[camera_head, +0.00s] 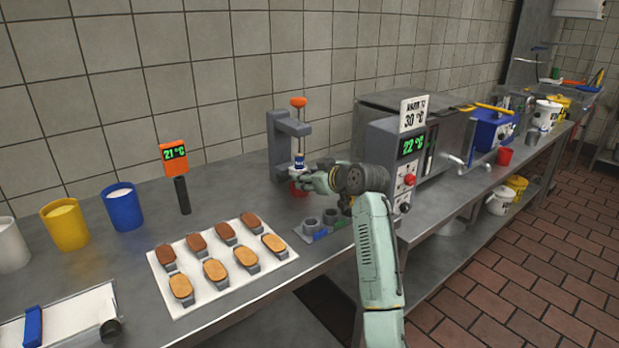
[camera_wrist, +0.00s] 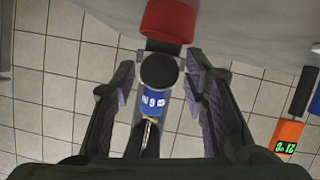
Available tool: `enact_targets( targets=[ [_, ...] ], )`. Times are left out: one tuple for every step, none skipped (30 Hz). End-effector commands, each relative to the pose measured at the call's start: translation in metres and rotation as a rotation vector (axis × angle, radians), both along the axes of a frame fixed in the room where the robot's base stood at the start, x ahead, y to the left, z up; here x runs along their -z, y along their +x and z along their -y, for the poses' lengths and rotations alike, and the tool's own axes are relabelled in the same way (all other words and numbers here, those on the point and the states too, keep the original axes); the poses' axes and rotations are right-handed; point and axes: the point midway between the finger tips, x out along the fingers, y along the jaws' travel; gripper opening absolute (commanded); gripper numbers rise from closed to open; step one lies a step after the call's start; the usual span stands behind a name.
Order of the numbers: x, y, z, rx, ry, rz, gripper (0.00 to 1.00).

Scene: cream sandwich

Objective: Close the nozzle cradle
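The nozzle cradle appears to be the grey stand (camera_head: 280,145) with an upper arm and an orange knob on a rod (camera_head: 298,102), at the wall side of the counter. A small blue-labelled cylinder (camera_head: 299,160) sits at the stand under the rod; it also shows in the wrist view (camera_wrist: 157,98) beside a dark round part (camera_wrist: 158,70). My gripper (camera_head: 303,180) is at the front of the stand, just below the cylinder. In the wrist view my gripper (camera_wrist: 160,78) has its fingers apart on either side of these parts, with gaps visible. Whether the cradle is open or closed is unclear.
A red cup (camera_head: 299,188) is below my gripper, also in the wrist view (camera_wrist: 168,20). A holder with grey rings (camera_head: 320,222) lies at the counter edge. A tray of biscuits (camera_head: 165,275) and an orange thermometer (camera_head: 174,155) stand left; a grey machine (camera_head: 400,150) stands right.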

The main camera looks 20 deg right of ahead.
Motion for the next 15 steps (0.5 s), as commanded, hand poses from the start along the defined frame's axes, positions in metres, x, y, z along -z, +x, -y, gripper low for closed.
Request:
enact_targets(
  targets=[
    [0.0,0.0,0.0,0.0,0.001,0.0,0.46],
    [0.0,0.0,0.0,0.0,0.001,0.0,0.46],
    [0.0,0.0,0.0,0.001,0.001,-0.001,0.46],
    [0.0,0.0,0.0,0.001,0.001,-0.001,0.46],
    [0.0,0.0,0.0,0.001,0.001,-0.001,0.46],
    [0.0,0.0,0.0,0.001,0.001,-0.001,0.46],
    [0.001,-0.001,0.001,0.0,0.001,-0.001,0.46],
    [0.001,-0.001,0.0,0.0,0.001,-0.001,0.46],
    [0.001,-0.001,0.001,0.0,0.001,-0.001,0.46],
    [0.0,-0.001,0.001,0.001,0.001,-0.001,0.46],
    [0.0,-0.002,0.001,0.001,0.001,-0.001,0.46],
    [-0.001,-0.004,0.002,0.001,0.001,-0.001,0.46],
    [-0.002,-0.007,0.003,0.001,0.001,-0.001,0.46],
    [-0.003,-0.01,0.004,0.001,0.001,-0.001,0.46],
    [-0.006,-0.015,0.005,0.001,0.001,0.0,0.46]
  ],
)
